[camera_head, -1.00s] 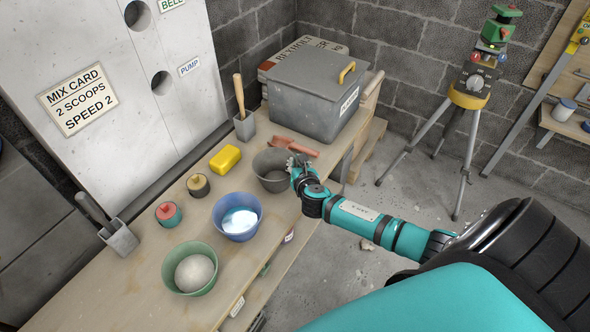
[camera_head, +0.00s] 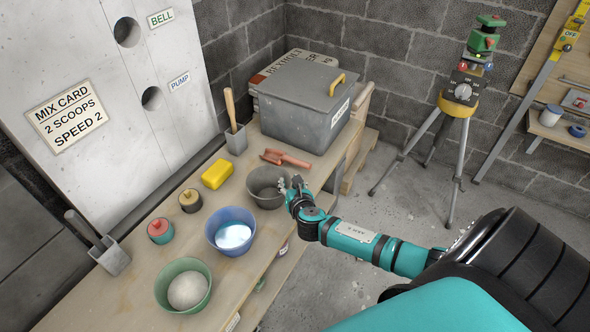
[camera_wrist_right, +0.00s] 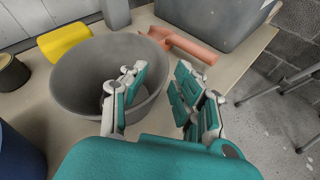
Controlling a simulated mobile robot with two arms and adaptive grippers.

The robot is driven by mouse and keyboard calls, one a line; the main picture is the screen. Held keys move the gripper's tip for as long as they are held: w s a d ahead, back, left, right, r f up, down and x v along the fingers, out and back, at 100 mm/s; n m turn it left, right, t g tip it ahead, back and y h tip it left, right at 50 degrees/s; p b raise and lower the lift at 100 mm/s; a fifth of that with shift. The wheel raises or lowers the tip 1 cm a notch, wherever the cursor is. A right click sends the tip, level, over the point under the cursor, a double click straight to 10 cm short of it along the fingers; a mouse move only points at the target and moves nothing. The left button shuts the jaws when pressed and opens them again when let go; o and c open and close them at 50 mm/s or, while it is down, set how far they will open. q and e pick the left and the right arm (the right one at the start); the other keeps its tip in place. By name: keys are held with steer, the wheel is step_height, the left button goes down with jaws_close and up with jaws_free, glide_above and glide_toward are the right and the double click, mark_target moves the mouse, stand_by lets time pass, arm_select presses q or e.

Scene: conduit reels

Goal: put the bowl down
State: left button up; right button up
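A dark grey bowl (camera_head: 262,198) stands upright on the wooden bench, empty as far as I see. It fills the middle left of the right wrist view (camera_wrist_right: 80,80). My right gripper (camera_head: 291,184) is at the bowl's right rim. In the right wrist view its two fingers (camera_wrist_right: 160,98) are spread apart. One finger is over the bowl's inside, the other outside the wall, with the rim between them and a visible gap. My left gripper is not in view.
The bench (camera_head: 142,254) also holds a blue bowl (camera_head: 222,245), a green bowl (camera_head: 168,303), a yellow block (camera_head: 217,174), two small pots, a reddish tool (camera_head: 287,160) and a lidded grey bin (camera_head: 290,115). A tripod (camera_head: 457,105) stands on the floor at right.

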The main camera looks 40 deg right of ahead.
steer(key=p+v, duration=0.1)
steer(key=v, duration=0.9)
steer(key=s+f+m+g+y, duration=0.1)
steer(key=s+f+m+g, duration=0.1)
steer(key=s+f+m, duration=0.6)
steer(key=s+a+f+m+g, duration=0.1)
steer(key=s+f+g, duration=0.2)
steer(key=f, duration=0.8)
steer(key=s+f+m+g+y, duration=0.1)
steer(key=s+f+m+g, duration=0.1)
steer(key=s+f+m, duration=0.6)
steer(key=s+a+f+m+g+y, duration=0.1)
steer(key=s+a+f+m, duration=0.2)
steer(key=s, duration=0.4)
steer(key=s+a+f+m+g+y, duration=0.1)
steer(key=s+a+f+m+g, duration=0.1)
steer(key=s+f, duration=0.3)
steer(key=s+a+f+m+g, duration=0.1)
steer(key=s+a+f+m, duration=0.3)
steer(key=s, duration=0.5)
steer(key=shift+a+f+g+y, duration=0.3)
steer(key=shift+a+f+y, duration=0.1)
steer(key=shift+a+f, duration=0.1)
steer(key=shift+w, duration=0.2)
